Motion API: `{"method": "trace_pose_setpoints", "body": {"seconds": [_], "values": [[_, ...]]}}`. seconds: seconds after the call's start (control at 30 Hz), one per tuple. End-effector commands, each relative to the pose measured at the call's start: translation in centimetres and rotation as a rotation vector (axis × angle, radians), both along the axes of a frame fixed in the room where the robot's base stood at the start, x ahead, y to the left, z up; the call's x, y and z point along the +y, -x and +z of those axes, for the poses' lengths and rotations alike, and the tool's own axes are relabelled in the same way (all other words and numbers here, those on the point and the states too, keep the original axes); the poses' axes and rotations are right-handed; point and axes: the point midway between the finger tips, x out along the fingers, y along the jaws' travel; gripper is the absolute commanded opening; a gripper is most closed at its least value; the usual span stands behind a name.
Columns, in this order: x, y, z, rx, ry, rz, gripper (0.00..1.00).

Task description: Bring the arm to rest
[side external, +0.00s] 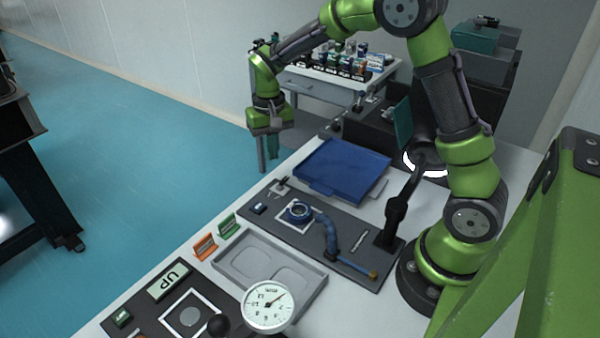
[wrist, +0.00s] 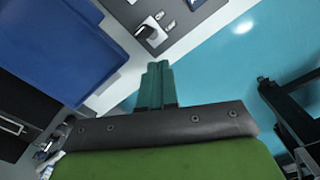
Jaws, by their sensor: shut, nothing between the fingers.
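My gripper (side external: 268,158) hangs from the green and black arm beyond the table's far left edge, over the blue floor in the side view. Its teal fingers point down and are shut with nothing between them. The wrist view shows the two fingers (wrist: 156,83) side by side, pressed together. The fingers touch nothing that I can see.
A blue tray (side external: 345,170) lies on the white table beside my gripper; it also shows in the wrist view (wrist: 65,45). A grey plate with fixtures (side external: 268,224), a grey two-hollow tray (side external: 236,277) and a dial gauge (side external: 268,306) stand nearer. A cart (side external: 310,88) with bottles stands behind.

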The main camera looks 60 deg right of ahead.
Motion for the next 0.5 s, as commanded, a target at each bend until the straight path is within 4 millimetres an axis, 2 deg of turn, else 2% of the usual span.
{"method": "trace_pose_setpoints", "body": {"seconds": [0.2, 0.3, 0.37, 0.5], "values": [[0.0, -0.1, 0.0, -0.004, 0.0, 0.007, 0.0], [0.3, 1.0, -0.8, 0.007, -0.012, 0.023, 0.0], [0.8, 2.1, 0.0, -0.011, -0.026, 0.035, 0.0], [2.0, 5.0, 3.1, -0.092, -0.063, 0.062, 0.0]]}}
